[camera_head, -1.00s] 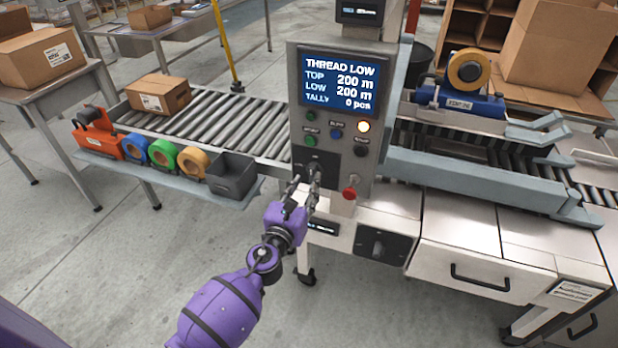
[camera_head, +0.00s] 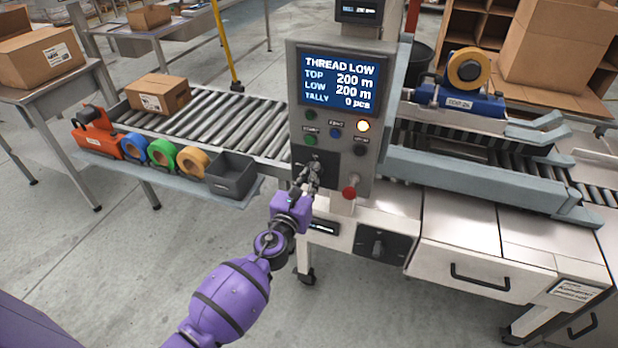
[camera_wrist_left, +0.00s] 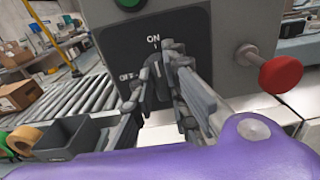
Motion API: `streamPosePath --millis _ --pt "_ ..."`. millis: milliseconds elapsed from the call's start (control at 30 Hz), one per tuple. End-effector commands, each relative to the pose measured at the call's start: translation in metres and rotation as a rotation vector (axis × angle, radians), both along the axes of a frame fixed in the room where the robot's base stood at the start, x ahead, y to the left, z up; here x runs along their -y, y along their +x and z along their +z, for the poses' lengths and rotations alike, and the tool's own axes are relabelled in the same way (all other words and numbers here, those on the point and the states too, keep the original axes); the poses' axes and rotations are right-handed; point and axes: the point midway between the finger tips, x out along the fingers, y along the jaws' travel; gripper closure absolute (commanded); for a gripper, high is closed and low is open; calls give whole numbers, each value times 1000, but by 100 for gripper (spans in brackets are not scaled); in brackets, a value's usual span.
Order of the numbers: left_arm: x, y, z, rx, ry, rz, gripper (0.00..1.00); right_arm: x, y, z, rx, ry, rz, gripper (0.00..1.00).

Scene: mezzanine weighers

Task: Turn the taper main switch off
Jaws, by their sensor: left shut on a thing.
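The taper main switch is a dark knob (camera_wrist_left: 152,90) on a black plate (camera_head: 329,160) low on the grey control panel. In the left wrist view the plate reads ON at the top and OFF at the left. My left gripper (camera_head: 313,168) is shut on the knob, with its fingers on either side of it in the left wrist view (camera_wrist_left: 157,92). The fingers hide much of the knob, so its exact angle is hard to tell; it looks closer to upright, towards ON. The panel screen (camera_head: 340,83) is lit and reads THREAD LOW. My right gripper is not in view.
A red knob (camera_head: 349,192) sticks out just right of the switch. Push buttons and a lit lamp (camera_head: 362,126) are above it. A grey bin (camera_head: 231,174) and tape rolls stand on a shelf at the left. Another rotary switch (camera_head: 377,246) is on the lower cabinet.

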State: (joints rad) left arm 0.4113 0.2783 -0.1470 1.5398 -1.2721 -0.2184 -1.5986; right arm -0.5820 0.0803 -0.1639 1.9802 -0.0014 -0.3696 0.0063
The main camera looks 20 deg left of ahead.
Motion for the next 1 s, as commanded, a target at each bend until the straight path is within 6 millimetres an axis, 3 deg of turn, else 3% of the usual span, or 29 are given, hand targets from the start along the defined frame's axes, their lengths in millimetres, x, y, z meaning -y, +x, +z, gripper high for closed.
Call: streamPosePath --millis 367,1000 --pt "-1 0 -2 -5 -107 0 100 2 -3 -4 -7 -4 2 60" --pt "-4 0 -3 -24 -681 1 100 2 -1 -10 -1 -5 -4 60"
